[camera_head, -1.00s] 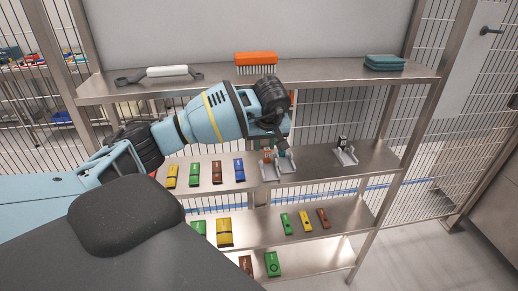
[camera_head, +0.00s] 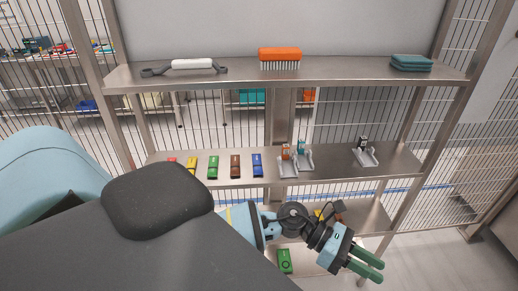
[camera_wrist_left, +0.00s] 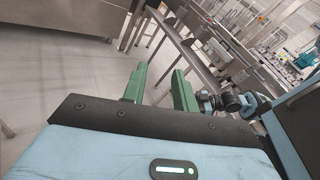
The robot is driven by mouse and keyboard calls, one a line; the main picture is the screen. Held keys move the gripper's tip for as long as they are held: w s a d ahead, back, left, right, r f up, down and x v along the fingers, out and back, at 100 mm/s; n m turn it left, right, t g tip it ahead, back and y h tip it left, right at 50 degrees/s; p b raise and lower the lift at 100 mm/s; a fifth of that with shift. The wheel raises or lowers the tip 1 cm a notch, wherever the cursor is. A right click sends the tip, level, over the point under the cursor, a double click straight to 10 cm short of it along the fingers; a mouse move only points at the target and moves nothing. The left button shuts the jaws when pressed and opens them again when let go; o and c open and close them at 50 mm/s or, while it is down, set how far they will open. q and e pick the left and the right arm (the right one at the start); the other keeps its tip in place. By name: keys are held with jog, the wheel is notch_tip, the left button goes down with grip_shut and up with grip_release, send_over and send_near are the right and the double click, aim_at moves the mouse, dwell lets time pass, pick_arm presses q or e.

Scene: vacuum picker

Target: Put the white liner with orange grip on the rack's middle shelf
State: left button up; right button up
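The white liner with orange grip (camera_head: 288,165) stands on the rack's second shelf from the top (camera_head: 330,166), a little right of its middle. Its orange grip points up. A similar liner with a teal grip (camera_head: 304,160) stands close on its right.
A liner with a black grip (camera_head: 365,155) stands farther right on that shelf, and several coloured blocks (camera_head: 213,167) line its left part. The top shelf (camera_head: 235,77) holds an orange brush (camera_head: 280,57) and folded teal cloths (camera_head: 410,63). My arm hides parts of the lower shelves.

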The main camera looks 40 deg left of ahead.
pick_arm(q)
jog(key=s+a+f+n+t+y, duration=0.1)
jog(key=a+f+n+t+y, duration=0.25)
jog(key=n, duration=0.65)
jog(key=s+a+f+n+t+y, duration=0.15)
jog(key=n+t, duration=0.35)
jog(key=n, duration=0.6)
jog(key=s+a+f+n+t+y, duration=0.1)
jog(key=a+f+n+t+y, duration=0.25)
jog(key=n, duration=0.65)
jog(key=s+a+f+n+g+y, duration=0.2)
jog(key=s+f+n+g, duration=0.1)
jog(key=s+f+n, duration=0.4)
jog(key=s+a+f+n+g+y, duration=0.2)
jog(key=s+a+f+n+y, duration=0.1)
jog(key=s+f+n, duration=0.4)
jog(key=shift+s+f+n+g+y, duration=0.3)
jog(key=shift+s+n+g+y, duration=0.15)
jog(key=shift+s, duration=0.5)
